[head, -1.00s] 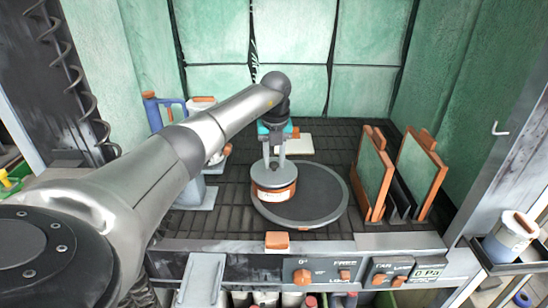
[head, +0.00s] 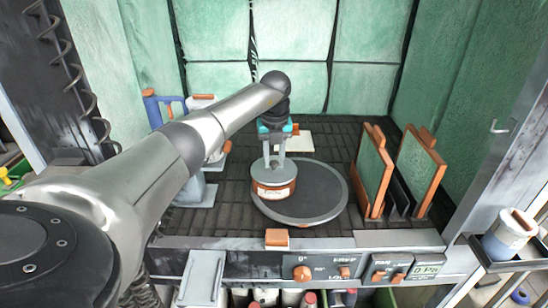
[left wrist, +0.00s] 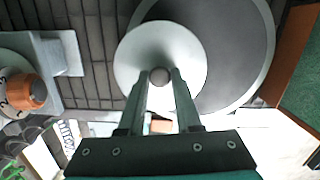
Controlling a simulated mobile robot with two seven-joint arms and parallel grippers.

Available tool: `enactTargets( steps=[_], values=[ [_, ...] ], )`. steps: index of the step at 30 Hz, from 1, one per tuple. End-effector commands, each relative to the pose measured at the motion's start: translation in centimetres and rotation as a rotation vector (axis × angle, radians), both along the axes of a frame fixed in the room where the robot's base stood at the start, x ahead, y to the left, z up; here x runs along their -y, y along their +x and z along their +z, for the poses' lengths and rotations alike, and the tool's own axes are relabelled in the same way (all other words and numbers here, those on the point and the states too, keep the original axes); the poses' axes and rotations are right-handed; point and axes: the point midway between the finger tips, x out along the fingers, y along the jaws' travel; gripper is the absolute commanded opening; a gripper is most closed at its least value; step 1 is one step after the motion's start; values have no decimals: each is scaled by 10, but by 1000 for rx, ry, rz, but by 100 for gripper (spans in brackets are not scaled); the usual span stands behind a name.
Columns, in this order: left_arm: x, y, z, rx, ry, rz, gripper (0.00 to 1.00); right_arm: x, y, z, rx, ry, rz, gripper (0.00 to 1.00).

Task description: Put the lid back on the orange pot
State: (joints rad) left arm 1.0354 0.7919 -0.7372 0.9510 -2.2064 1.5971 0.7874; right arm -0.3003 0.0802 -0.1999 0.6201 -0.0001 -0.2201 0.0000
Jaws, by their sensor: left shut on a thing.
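The orange pot (head: 273,192), with a pale label, stands on the left part of a round dark turntable (head: 322,190). The pale grey lid (head: 264,172) is at the pot's mouth and looks level. I cannot tell whether it is fully seated. My left gripper (head: 275,158) points down from above and is shut on the lid's knob. In the left wrist view, my left gripper (left wrist: 159,76) has the round knob between its fingertips, at the middle of the lid (left wrist: 135,52). The lid hides the pot there. My right gripper is not in view.
Framed green panels (head: 372,175) stand in a rack right of the turntable (left wrist: 250,45). A grey device with a blue handle (head: 150,110) stands at the left, partly behind my arm. A control panel with orange knobs (head: 302,273) runs along the front. Green walls close the back.

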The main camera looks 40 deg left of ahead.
Motion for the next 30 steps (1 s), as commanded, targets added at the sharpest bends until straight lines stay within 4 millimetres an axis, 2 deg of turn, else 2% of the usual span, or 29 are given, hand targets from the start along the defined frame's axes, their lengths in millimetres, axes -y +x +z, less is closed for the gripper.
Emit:
enactTargets(
  steps=[30],
  values=[
    [0,0,0,0,0,1,0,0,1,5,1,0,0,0]
  ],
)
